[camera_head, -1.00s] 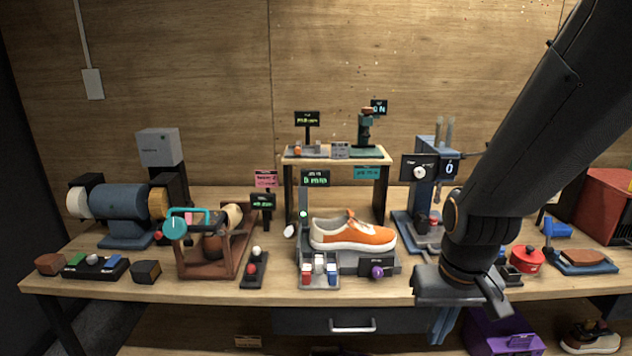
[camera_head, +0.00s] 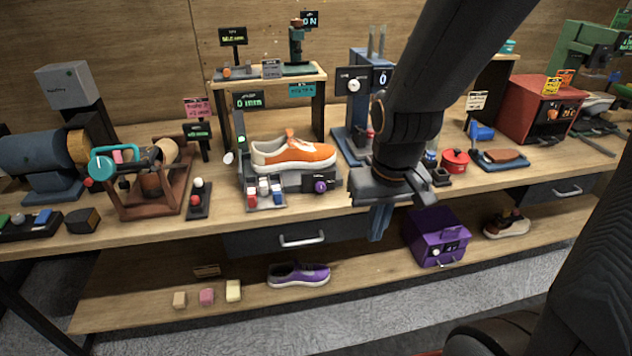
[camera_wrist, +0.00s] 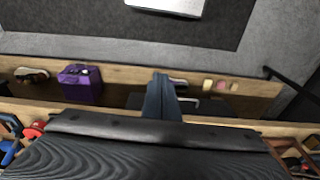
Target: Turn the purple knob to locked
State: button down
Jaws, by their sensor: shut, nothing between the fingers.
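The purple knob (camera_head: 320,186) sits on a small black panel (camera_head: 309,176) at the front of the sneaker stand, in the head view. The marking on the panel is too small to read, so I cannot tell the knob's setting. An orange and white sneaker (camera_head: 294,152) rests on the stand above it. My gripper (camera_head: 377,234) points down in front of the bench edge, to the right of the knob and lower than it, apart from it. Its blue fingers are shut and empty. They also show in the wrist view (camera_wrist: 160,82), where the knob is not visible.
A purple box (camera_head: 437,240) and a purple shoe (camera_head: 299,274) stand on the lower shelf. A drawer handle (camera_head: 302,240) is below the bench top. A block with red, white and blue buttons (camera_head: 264,194) is left of the knob. A red pot (camera_head: 455,161) stands to the right.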

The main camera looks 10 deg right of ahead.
aim_at(320, 187)
jog(key=u, duration=0.45)
jog(key=k, duration=1.1)
jog(key=z, duration=0.7)
jog(key=i, duration=1.55)
jog(key=u, duration=0.4)
